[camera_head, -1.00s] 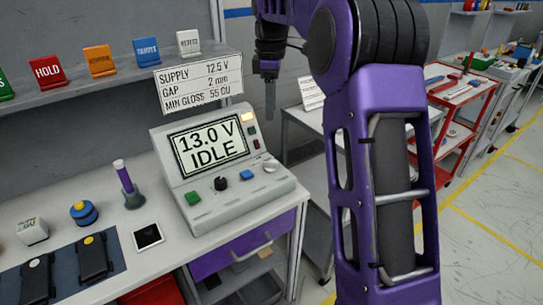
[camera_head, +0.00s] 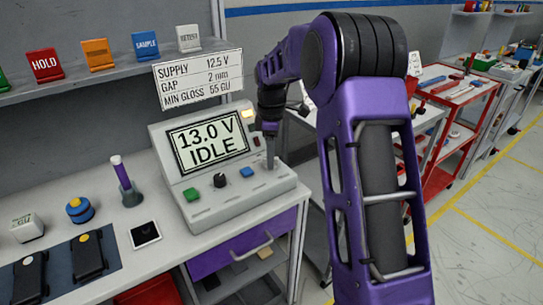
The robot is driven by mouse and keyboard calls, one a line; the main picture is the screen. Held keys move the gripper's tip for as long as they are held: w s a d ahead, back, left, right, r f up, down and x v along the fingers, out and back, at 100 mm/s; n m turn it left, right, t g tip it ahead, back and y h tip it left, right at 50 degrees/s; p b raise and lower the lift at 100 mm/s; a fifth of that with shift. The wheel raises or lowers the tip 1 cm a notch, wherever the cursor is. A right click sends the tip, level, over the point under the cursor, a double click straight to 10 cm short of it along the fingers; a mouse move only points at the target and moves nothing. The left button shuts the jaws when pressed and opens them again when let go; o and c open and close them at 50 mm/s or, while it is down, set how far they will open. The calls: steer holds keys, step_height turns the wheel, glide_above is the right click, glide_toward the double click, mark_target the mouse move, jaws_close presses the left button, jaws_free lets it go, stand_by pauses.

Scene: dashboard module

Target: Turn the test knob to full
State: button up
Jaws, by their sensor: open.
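The test console (camera_head: 240,205) stands on the workbench, its screen (camera_head: 208,139) reading "13.0 V IDLE". A row on its sloped front holds a green button (camera_head: 191,194), a black knob (camera_head: 220,180) and a blue button (camera_head: 246,172).
A sign (camera_head: 199,79) above the console reads supply 12.5 V, gap 2 mm, min gloss 55 GU. A red cart (camera_head: 455,130) is at right.

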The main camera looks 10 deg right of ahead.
steer(key=shift+c, duration=0.3)
jaws_close()
steer(key=shift+m+p, duration=0.3)
steer(key=shift+m, duration=0.1)
steer(key=m+p, duration=0.1)
steer(key=m, duration=0.2)
steer(key=shift+r+m+p, duration=0.1)
steer(key=shift+m+p, duration=0.25)
steer(key=shift+m, duration=0.05)
steer(key=m+p, duration=0.1)
steer(key=m, duration=0.4)
steer(key=shift+a+m+p, duration=0.1)
steer(key=shift+m+p, duration=0.2)
steer(key=shift+p, duration=0.05)
steer(key=m+p, duration=0.1)
steer(key=m, duration=0.4)
steer(key=shift+m, duration=2.4)
